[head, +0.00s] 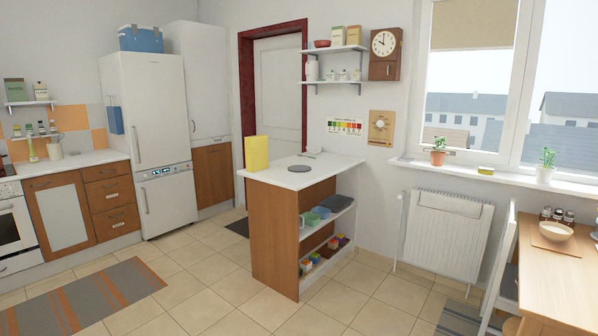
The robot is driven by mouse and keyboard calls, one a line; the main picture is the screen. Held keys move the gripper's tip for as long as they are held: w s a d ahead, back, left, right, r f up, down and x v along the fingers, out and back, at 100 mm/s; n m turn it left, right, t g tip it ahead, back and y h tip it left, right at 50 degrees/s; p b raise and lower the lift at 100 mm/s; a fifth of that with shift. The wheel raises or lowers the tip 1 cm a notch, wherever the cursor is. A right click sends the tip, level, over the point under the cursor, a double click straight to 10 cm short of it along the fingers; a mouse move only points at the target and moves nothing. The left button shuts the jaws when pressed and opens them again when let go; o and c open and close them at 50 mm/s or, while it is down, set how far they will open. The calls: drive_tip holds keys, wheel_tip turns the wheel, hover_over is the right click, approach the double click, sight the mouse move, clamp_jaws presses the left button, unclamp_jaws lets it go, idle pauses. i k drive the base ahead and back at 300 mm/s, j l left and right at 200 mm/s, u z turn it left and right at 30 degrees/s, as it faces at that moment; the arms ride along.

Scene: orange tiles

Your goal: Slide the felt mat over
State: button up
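A small round grey mat (300,169), which looks like the felt mat, lies flat on the white top of the kitchen island (330,170). It sits near the middle of the top, toward the front edge. Nothing rests on it. My gripper is not in view, and no part of my arm shows.
A yellow upright box (257,153) stands on the island's left end, apart from the mat. A small thin item lies at the back. The top right of the mat is clear. Open tiled floor (215,275) lies before the island; a striped rug (85,300) is at left.

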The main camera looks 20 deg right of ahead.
sight(293, 168)
drive_tip(key=i+l+z, duration=0.15)
drive_tip(key=z, duration=0.3)
drive_tip(key=i+z, duration=0.4)
drive_tip(key=i+l, duration=0.1)
drive_tip(key=i, duration=4.35)
drive_tip(key=i+u, duration=0.15)
drive_tip(key=u, duration=0.25)
drive_tip(key=i+u, duration=0.1)
drive_tip(key=u, duration=0.25)
drive_tip(key=i+l+u, duration=0.1)
drive_tip(key=u, duration=0.3)
drive_tip(key=i+l+u, duration=0.1)
drive_tip(key=u, duration=0.3)
